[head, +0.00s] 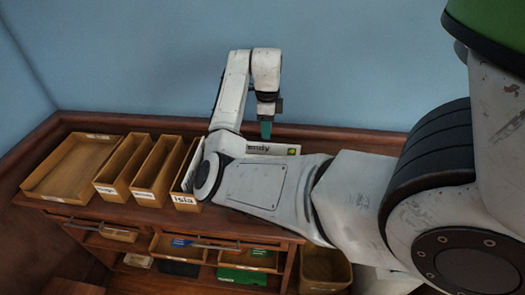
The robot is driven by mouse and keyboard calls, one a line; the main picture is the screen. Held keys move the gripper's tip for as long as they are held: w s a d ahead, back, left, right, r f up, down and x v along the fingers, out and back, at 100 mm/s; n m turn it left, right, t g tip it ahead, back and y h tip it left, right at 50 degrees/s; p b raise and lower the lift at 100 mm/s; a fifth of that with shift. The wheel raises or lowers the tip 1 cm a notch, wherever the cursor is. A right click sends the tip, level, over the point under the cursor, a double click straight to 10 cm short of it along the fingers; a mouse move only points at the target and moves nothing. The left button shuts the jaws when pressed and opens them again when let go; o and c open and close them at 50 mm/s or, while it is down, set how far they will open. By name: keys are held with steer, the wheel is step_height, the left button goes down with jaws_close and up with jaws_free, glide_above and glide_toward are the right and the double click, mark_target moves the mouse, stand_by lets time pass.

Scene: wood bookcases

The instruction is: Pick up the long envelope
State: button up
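A long white envelope (280,150) with dark lettering and a green mark at its right end shows on the desk top, toward the back. My forearm hides its lower part, and the start of the lettering is covered. My gripper (266,130) points down with teal fingertips right above or at the envelope's upper edge. The fingers overlap in this view, so I cannot tell whether they are apart or closed, or whether they touch the envelope.
A wide wooden tray (72,168) and several narrow wooden boxes, one labelled "Isla" (186,199), stand left of my arm. Below are shelves with a blue-and-white item (181,242), a green item (243,276) and a bin (326,272). A blue wall is behind.

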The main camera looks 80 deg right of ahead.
mark_target(266, 148)
step_height(266, 148, down, 9)
steer(key=shift+d+r+p, duration=0.1)
steer(key=shift+p, duration=0.9)
steer(key=shift+c, duration=0.5)
jaws_close()
